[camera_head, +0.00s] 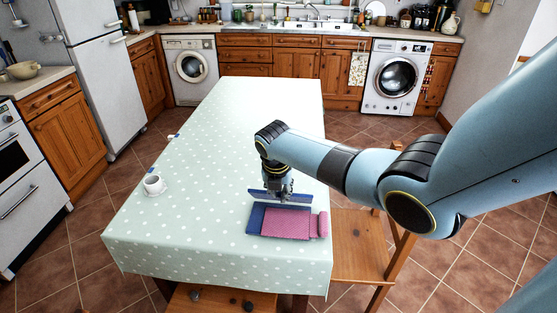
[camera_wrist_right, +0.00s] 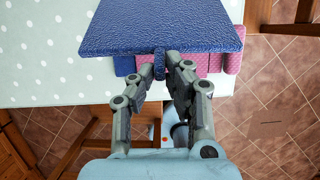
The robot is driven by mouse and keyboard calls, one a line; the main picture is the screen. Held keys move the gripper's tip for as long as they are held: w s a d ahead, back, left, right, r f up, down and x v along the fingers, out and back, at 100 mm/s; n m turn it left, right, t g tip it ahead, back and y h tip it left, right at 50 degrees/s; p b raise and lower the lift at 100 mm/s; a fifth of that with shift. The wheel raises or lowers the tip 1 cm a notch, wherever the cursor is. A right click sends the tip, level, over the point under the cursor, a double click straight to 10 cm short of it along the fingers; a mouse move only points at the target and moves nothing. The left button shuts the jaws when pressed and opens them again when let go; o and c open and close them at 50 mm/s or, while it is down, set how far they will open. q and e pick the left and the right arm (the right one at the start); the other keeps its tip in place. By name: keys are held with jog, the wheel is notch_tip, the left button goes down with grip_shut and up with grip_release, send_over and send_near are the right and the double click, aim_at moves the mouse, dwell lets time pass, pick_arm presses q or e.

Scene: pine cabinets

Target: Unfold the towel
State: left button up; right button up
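The towel (camera_head: 286,223) lies near the front right of the polka-dot table, with pink and dark blue faces and a rolled pink part at its right end. One dark blue panel of it (camera_wrist_right: 160,27) is lifted above the rest and fills the top of the right wrist view. My right gripper (camera_head: 280,197) is at the edge of this raised panel. Its fingers (camera_wrist_right: 174,62) are close together, with a small blue piece of towel at the tips. Part of the pink layer is hidden behind the panel and fingers in the wrist view. My left gripper is not in view.
The tablecloth (camera_head: 240,120) is mostly clear beyond the towel. A wooden chair (camera_head: 360,245) stands against the table's right edge, and a wooden seat (camera_head: 220,300) is at the front.

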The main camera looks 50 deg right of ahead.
jog(key=shift+w+d+r+b, duration=0.15)
jog(key=shift+w+d+r, duration=0.35)
jog(key=shift+d, duration=0.25)
jog(key=shift+w+d+r+b, duration=0.15)
jog(key=shift+w+d+r, duration=0.25)
jog(key=shift+w+d, duration=0.3)
jog(key=shift+s, duration=0.1)
jog(key=shift+d, duration=0.15)
jog(key=w+d+b, duration=0.2)
jog(key=d, duration=0.1)
jog(key=shift+w+r, duration=0.2)
jog(key=shift+r, duration=0.2)
jog(key=shift+b, duration=0.3)
